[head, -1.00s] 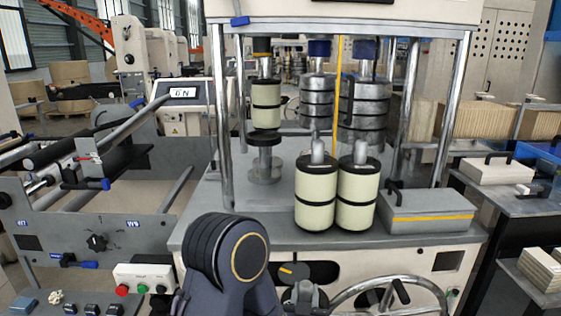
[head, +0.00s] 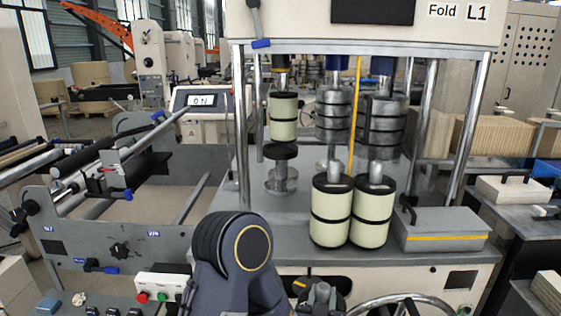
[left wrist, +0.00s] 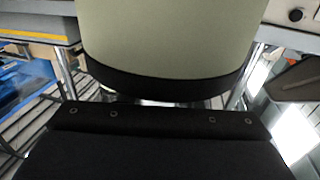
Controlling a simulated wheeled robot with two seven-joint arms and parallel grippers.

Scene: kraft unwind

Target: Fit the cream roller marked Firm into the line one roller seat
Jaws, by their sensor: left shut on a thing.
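Two cream rollers with black bands and grey top pins stand upright side by side at the counter's front, a left one (head: 330,214) and a right one (head: 372,216). No Firm mark is readable. A smaller-looking cream roller (head: 284,118) hangs on the back-left shaft, above a grey flanged stand (head: 282,178). I cannot tell which part is the line one seat. My right gripper is not seen.
The machine's header (head: 300,22) reads Fold L1. Grey metal rollers (head: 333,115) hang at the back. Chrome posts (head: 242,140) frame the bay. A grey box with a yellow stripe (head: 443,222) stands right of the front rollers. A handwheel (head: 405,304) is below.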

